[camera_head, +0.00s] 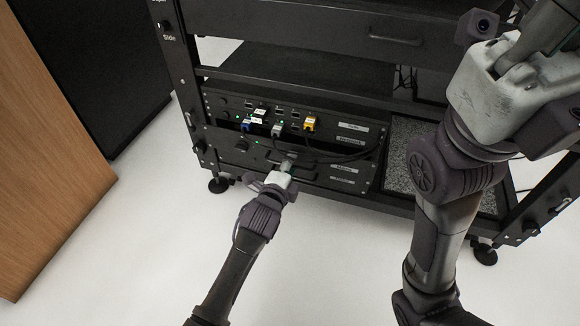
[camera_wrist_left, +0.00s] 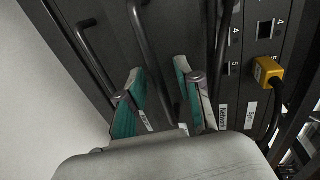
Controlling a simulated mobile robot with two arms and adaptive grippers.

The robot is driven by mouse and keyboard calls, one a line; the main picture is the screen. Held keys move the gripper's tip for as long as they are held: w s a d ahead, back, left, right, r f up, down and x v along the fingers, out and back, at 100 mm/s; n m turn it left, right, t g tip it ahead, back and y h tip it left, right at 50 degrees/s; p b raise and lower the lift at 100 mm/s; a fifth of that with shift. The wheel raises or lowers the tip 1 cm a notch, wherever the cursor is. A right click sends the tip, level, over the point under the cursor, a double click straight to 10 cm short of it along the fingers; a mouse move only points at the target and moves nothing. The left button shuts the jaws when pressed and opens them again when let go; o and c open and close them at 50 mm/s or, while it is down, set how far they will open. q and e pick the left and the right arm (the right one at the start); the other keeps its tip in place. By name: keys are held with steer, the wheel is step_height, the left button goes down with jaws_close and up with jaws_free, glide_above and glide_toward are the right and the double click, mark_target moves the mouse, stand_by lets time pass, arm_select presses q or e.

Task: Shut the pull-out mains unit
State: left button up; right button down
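Several black pull-out units with small labels sit low in the rack. I cannot read the labels well enough to tell which one is the mains unit. My left gripper (camera_head: 287,165) is at the front of the lower units (camera_head: 240,152), by a dark bar handle (camera_head: 305,175). In the left wrist view, my left gripper's two green-padded fingers (camera_wrist_left: 165,98) are apart, with a dark handle bar (camera_wrist_left: 152,45) running between them. Contact with the bar cannot be told. My right arm crosses the right side of the head view; its fingers do not show.
The upper unit carries blue, grey and yellow plugs (camera_head: 310,122) with black cables hanging across its front. The black rack frame (camera_head: 190,95) stands on feet on a white floor (camera_head: 150,250). A wooden panel (camera_head: 50,160) is at the left. Open floor lies in front.

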arm_select(q)
jaws_close()
steer(key=x, duration=0.3)
steer(key=shift+w+d+r, duration=0.1)
steer(key=shift+w+r, duration=0.15)
steer(key=shift+w, duration=0.15)
steer(key=shift+r, duration=0.15)
jaws_free()
steer(key=shift+w, duration=0.1)
